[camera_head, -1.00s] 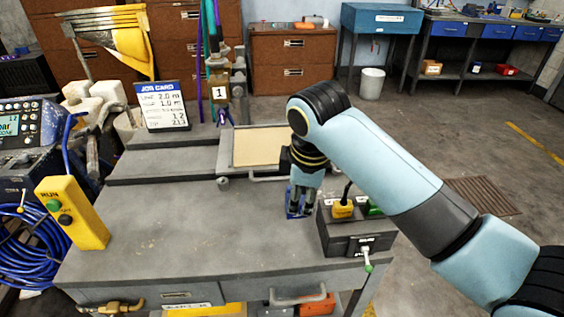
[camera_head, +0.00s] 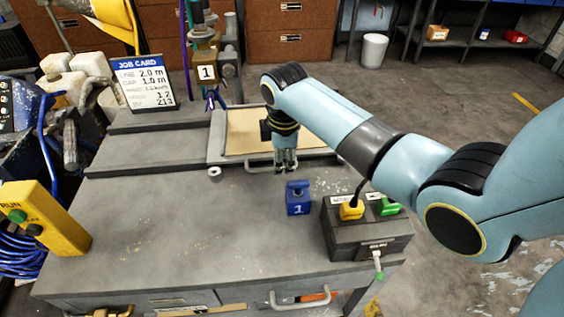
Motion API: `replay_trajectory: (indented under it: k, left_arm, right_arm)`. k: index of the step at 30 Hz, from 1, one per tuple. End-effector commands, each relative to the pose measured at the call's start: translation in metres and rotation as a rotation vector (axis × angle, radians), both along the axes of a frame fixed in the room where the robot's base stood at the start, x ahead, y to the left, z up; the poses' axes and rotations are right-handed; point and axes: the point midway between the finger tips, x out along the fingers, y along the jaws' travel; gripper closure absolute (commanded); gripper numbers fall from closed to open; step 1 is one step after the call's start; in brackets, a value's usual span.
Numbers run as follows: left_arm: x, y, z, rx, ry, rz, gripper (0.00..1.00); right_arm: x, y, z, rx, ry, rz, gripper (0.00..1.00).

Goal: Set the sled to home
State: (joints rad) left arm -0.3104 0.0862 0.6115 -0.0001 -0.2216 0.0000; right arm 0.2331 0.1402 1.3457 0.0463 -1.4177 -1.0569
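A tan panel in a grey-framed tray (camera_head: 216,135) lies at the back of the bench, with a bar handle (camera_head: 258,170) along its front edge. I cannot tell for sure which part is the sled. My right gripper (camera_head: 286,172) points down at the handle, in front of the tray's right part. Its fingers look close together; whether they touch or grip the bar is unclear. A carriage with a tag "1" (camera_head: 206,73) stands behind the tray's left corner. My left gripper is out of view.
A blue block marked 1 (camera_head: 298,200) stands on the bench (camera_head: 190,225), left of a dark box (camera_head: 365,240) with yellow and green plugs. A yellow RUN pendant (camera_head: 42,218) is at left. A job card (camera_head: 146,82) stands behind. The bench's middle is clear.

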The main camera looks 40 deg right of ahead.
Motion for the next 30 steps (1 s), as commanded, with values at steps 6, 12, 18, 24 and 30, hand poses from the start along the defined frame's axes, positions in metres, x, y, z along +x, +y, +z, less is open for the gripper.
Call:
replay_trajectory:
  k: [6,12,18,24,30]
  left_arm:
    - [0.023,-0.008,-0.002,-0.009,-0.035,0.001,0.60]
    - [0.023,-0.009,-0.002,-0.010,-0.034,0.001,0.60]
    - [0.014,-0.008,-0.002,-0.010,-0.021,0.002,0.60]
    - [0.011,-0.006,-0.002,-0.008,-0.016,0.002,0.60]
    - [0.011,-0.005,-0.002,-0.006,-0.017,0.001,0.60]
  right_arm:
    - [0.003,-0.002,-0.018,-0.001,-0.001,0.000,0.66]
    - [0.003,-0.002,-0.019,-0.001,-0.001,0.000,0.66]
    - [0.003,-0.002,-0.019,-0.001,-0.001,0.000,0.83]
    - [0.003,-0.002,-0.019,-0.001,-0.001,0.000,1.00]
    - [0.003,-0.002,-0.019,0.000,0.000,0.000,1.00]
